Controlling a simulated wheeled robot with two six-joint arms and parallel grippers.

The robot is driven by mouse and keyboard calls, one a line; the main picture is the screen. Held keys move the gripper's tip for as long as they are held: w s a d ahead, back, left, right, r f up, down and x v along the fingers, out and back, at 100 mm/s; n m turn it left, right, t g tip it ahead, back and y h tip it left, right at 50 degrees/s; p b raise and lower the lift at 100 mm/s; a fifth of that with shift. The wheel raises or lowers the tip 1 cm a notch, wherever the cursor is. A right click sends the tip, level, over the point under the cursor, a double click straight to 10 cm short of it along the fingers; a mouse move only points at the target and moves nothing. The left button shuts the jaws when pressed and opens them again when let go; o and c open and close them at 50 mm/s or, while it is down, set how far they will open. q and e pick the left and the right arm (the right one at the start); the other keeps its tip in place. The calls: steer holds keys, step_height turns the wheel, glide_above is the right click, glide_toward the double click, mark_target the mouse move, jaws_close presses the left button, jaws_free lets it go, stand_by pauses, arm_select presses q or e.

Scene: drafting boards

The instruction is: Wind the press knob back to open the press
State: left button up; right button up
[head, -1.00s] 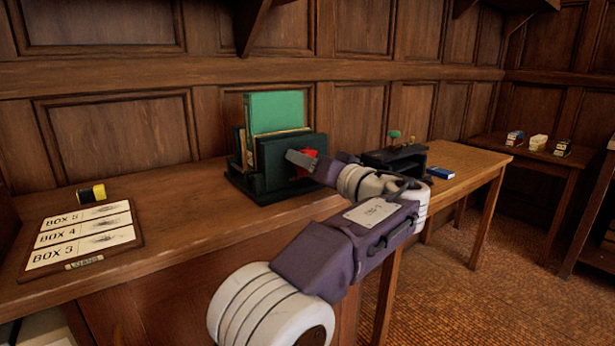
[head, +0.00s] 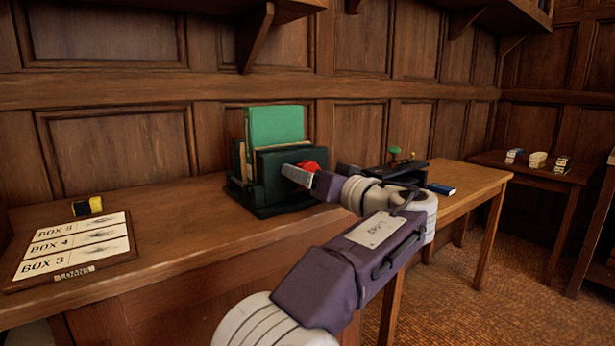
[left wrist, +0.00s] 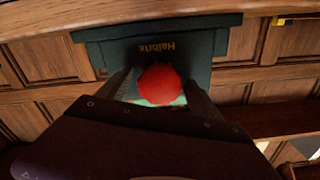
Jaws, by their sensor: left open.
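The dark green press (head: 285,170) stands on the wooden counter, with a green board (head: 276,126) and paler sheets upright in it. Its red knob (head: 314,166) is on the front face, partly hidden by my left gripper (head: 298,174). In the left wrist view the red knob (left wrist: 160,85) sits between the two dark fingers of my left gripper, in front of the press's labelled face (left wrist: 160,47). The fingers are apart, one on each side of the knob; whether either touches it I cannot tell. My right gripper is in neither view.
A card board with box labels (head: 76,247) and a yellow-and-black item (head: 88,206) lie on the counter at left. A dark rack (head: 388,171) and a blue book (head: 441,189) are on the right table. The counter between the labels and press is clear.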

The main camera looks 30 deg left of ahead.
arm_select(q)
steer(key=v, duration=0.8)
steer(key=shift+b, duration=0.4)
steer(key=shift+d, duration=0.1)
